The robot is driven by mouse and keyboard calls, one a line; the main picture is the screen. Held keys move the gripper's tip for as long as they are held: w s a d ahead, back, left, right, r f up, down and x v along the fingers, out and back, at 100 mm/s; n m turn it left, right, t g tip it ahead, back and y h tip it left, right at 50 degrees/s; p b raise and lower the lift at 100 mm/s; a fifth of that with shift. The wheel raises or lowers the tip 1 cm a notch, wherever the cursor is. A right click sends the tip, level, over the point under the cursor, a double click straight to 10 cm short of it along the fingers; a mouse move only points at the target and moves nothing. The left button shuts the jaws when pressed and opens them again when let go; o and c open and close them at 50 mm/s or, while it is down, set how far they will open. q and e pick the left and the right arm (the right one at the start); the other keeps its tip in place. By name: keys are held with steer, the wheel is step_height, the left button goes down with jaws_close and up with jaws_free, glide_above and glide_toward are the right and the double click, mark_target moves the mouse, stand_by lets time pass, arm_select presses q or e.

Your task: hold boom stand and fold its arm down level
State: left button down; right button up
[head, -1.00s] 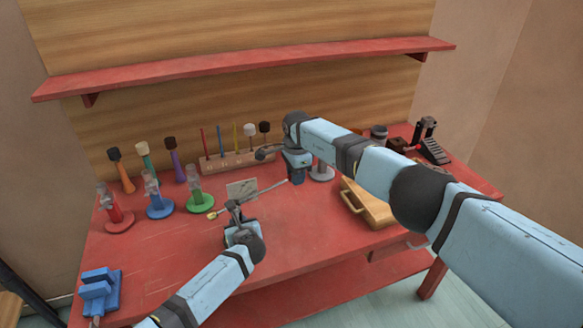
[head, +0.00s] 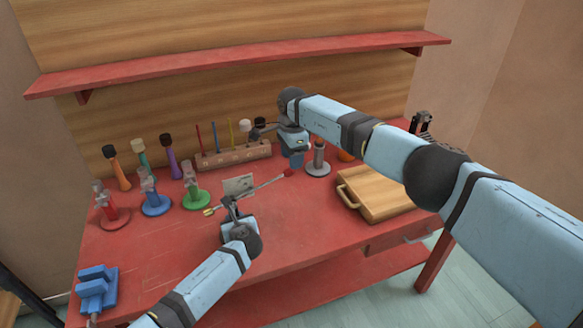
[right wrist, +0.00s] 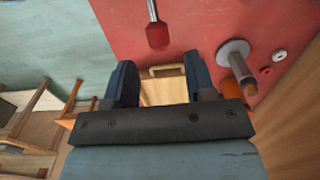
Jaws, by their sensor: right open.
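The boom stand stands on the red bench. Its thin boom arm (head: 262,185) slants gently upward to the right in the head view, with a brass-coloured end at left and a red tip at right. The red tip also shows in the right wrist view (right wrist: 157,36). My left gripper (head: 231,212) is at the stand's post below the pivot; its fingers and much of the post are hidden, so its grip is unclear. My right gripper (head: 293,152) is open and empty behind the red tip, apart from it. Its spread jaws show in the right wrist view (right wrist: 161,85).
A wooden case (head: 380,193) and a grey post on a round base (head: 318,160) stand to the right. A wooden rack (head: 233,155) holds sticks behind. Red, blue and green stands (head: 195,190) are at left. A blue block (head: 97,290) lies front left.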

step_height(320, 180, up, 7)
steer(key=c, duration=0.5)
steer(key=shift+r+n, duration=0.2)
steer(key=shift+n, duration=0.3)
steer(key=c, duration=0.3)
steer(key=shift+s+a+r+n+t, duration=0.15)
steer(key=shift+r+n+t, duration=0.2)
steer(key=shift+n, duration=0.45)
jaws_close()
steer(key=s+a+r+n+t, duration=0.2)
steer(key=s+r+n+t, duration=0.15)
steer(key=n, duration=1.15)
steer(key=shift+g, duration=0.4)
steer(key=x, duration=0.8)
steer(key=s+d+x, duration=0.1)
steer(key=x, duration=0.3)
steer(key=shift+s+f, duration=0.1)
steer(key=shift+f, duration=0.15)
steer(key=shift+d+f, duration=0.1)
steer(key=shift+f, duration=0.55)
